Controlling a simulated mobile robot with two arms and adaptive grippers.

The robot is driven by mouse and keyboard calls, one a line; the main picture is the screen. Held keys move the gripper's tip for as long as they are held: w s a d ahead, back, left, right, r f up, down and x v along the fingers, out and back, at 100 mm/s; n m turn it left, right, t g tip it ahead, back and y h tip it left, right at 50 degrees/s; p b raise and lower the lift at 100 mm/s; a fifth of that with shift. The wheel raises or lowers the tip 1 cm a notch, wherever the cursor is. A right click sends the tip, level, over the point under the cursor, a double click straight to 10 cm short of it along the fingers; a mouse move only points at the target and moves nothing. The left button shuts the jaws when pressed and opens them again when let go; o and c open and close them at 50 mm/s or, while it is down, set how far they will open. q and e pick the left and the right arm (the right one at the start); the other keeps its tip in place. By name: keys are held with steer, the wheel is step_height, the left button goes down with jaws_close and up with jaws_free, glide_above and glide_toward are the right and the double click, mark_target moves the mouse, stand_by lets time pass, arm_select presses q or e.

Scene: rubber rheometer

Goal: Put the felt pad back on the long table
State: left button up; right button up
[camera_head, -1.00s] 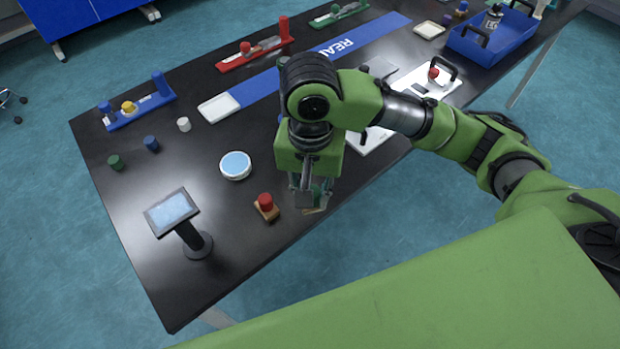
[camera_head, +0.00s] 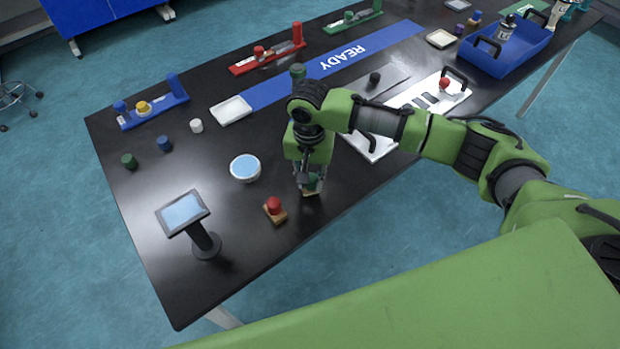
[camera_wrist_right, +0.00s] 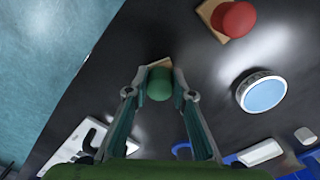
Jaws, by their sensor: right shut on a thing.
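My right gripper (camera_head: 311,183) is over the front part of the long black table (camera_head: 250,255). It is shut on the green knob of what I take to be the felt pad (camera_head: 312,193), which has a tan base. In the right wrist view the green knob (camera_wrist_right: 160,85) sits between the fingertips of the right gripper (camera_wrist_right: 160,88), with the tan base edge showing beyond it. The pad is at or just above the tabletop; I cannot tell if it touches. My left gripper is not in view.
A red-knobbed tan block (camera_head: 274,209) stands just left of the held pad. A round blue-topped dish (camera_head: 245,168) and a small screen on a stand (camera_head: 186,213) are farther left. A white tray with handles (camera_head: 378,148) lies to the right. Bare tabletop surrounds the pad.

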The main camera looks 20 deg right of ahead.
steer(key=shift+f, duration=0.35)
steer(key=shift+f, duration=0.1)
steer(key=o, duration=1)
steer(key=shift+o, duration=0.2)
step_height(320, 180, up, 12)
steer(key=b, duration=0.1)
steer(key=shift+b, duration=0.3)
